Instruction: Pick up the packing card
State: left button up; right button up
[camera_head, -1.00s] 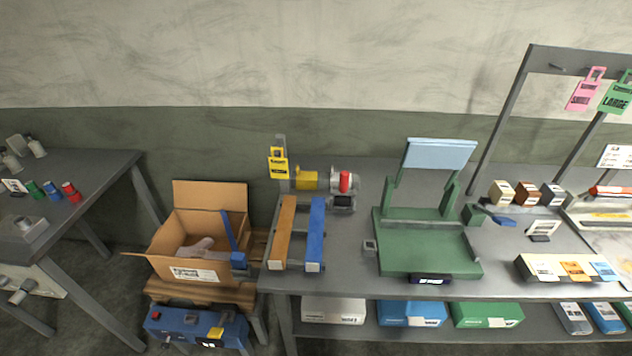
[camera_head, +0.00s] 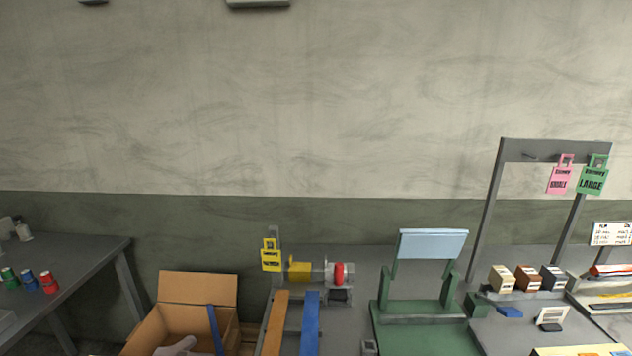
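Several cards show in the head view, and I cannot tell which is the packing card. A yellow card (camera_head: 271,256) hangs on a short post behind the orange and blue rails. A pink card marked SMALL (camera_head: 560,178) and a green card marked LARGE (camera_head: 592,179) hang from a grey rack (camera_head: 515,150) at the right. A white printed card (camera_head: 611,234) stands upright at the right edge, its text too small to read. Neither of my grippers is in view.
A green stand with a pale blue panel (camera_head: 433,244) is on the grey bench. Small cream, brown and dark boxes (camera_head: 527,279) stand right of it. An open carton (camera_head: 198,289) is at lower left, beside a side table (camera_head: 75,254) with small coloured spools.

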aim_at(549, 318)
jog(key=z, duration=1.55)
jog(key=i+l+u, duration=0.2)
jog(key=u, duration=0.2)
jog(key=i+l+u, duration=0.15)
jog(key=u, duration=0.3)
jog(key=l+u, duration=0.4)
jog(key=i, duration=0.05)
